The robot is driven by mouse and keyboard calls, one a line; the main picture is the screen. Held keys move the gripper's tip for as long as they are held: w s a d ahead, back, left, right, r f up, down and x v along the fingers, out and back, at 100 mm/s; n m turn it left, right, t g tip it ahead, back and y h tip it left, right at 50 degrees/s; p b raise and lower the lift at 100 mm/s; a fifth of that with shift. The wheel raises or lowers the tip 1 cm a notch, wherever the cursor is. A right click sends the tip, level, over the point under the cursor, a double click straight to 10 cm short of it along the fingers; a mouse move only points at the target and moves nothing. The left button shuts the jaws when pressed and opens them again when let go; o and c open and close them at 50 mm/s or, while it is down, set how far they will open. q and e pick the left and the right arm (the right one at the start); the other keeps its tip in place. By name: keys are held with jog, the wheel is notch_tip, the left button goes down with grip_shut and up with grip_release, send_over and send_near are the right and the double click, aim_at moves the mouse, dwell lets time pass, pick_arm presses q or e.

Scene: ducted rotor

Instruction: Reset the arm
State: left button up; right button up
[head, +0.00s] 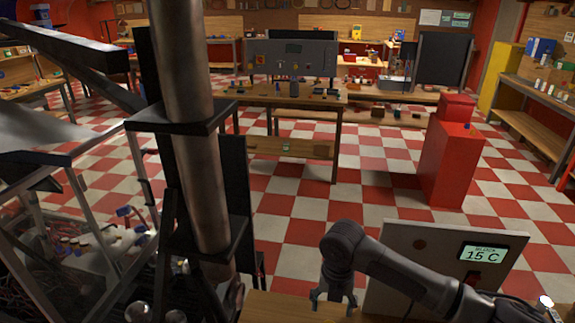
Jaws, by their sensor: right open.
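My right arm (405,277) comes in from the lower right and bends down at its wrist. My right gripper (333,303) hangs from it at the bottom centre, pointing down over a wooden bench top (285,308). Its two fingers are apart, and I see nothing between them. My left gripper is not in view.
A thick metal column (195,150) and dark framework stand close on the left. Behind are a wooden table (290,97), a red cabinet (450,160) and a right-hand workbench (545,100). The checkered floor (300,210) between is open.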

jog(key=s+a+f+m+t+y, duration=0.2)
jog(key=s+a+f+m+y, duration=0.15)
jog(key=s+a+m, duration=0.65)
jog(key=s+d+m+t+h, duration=0.2)
jog(key=s+d+m+h, duration=0.1)
jog(key=s+d+m, duration=1.5)
notch_tip(320, 180, down, 27)
jog(key=w+a+m+g+b, duration=0.2)
jog(key=b, duration=0.1)
jog(key=s+d+f+g+b, duration=0.1)
jog(key=s+d+f+b, duration=0.1)
jog(key=s+f, duration=1.5)
notch_tip(320, 180, down, 4)
jog(key=shift+s+d+r, duration=0.15)
jog(key=shift+d, duration=0.3)
